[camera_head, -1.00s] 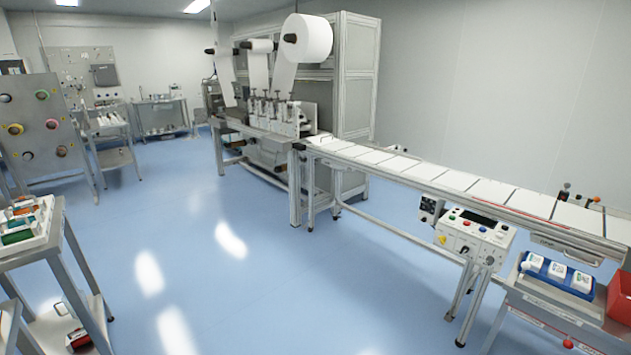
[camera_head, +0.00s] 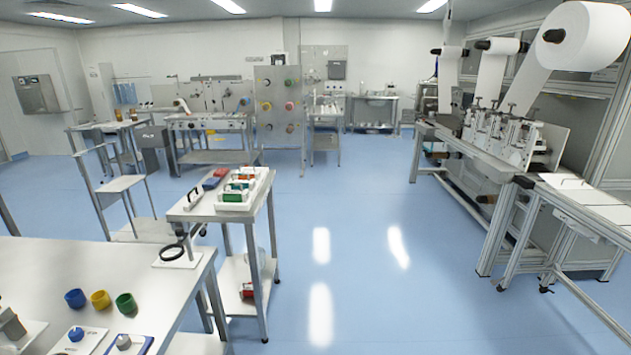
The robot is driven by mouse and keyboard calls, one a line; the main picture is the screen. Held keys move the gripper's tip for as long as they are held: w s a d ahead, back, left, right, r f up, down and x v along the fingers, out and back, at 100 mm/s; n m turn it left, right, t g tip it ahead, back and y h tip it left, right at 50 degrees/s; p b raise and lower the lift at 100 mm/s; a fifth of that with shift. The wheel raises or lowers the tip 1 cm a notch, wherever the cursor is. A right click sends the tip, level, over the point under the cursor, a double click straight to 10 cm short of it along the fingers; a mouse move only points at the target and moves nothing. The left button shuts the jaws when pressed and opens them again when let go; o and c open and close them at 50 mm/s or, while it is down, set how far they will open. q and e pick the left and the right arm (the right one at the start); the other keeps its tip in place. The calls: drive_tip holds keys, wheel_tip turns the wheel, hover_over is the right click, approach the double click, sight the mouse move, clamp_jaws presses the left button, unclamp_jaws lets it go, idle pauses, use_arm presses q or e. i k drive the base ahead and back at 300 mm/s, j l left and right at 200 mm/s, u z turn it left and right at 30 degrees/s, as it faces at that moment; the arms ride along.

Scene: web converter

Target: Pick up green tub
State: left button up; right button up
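A small green tub (camera_head: 126,304) stands upright on the white table (camera_head: 165,277) at the lower left of the head view. It is the rightmost of a row of three tubs, beside a yellow tub (camera_head: 101,300) and a blue tub (camera_head: 75,299). Neither of my grippers is in view.
White trays with blue-topped items (camera_head: 77,334) lie in front of the tubs. A magnifier on a stand (camera_head: 172,252) is at the table's far corner. A cart (camera_head: 205,211) with small items stands beyond. Blue floor (camera_head: 350,240) is clear between cart and converter machine (camera_head: 500,140).

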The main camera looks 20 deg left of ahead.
sight(126, 303)
drive_tip(key=i+u, duration=0.4)
drive_tip(key=i, duration=1)
drive_tip(key=i+l+u, duration=0.1)
drive_tip(key=i+u, duration=0.15)
drive_tip(key=i, duration=0.25)
drive_tip(key=i+l+u, duration=0.25)
drive_tip(key=i, duration=0.25)
drive_tip(key=u, duration=3.05)
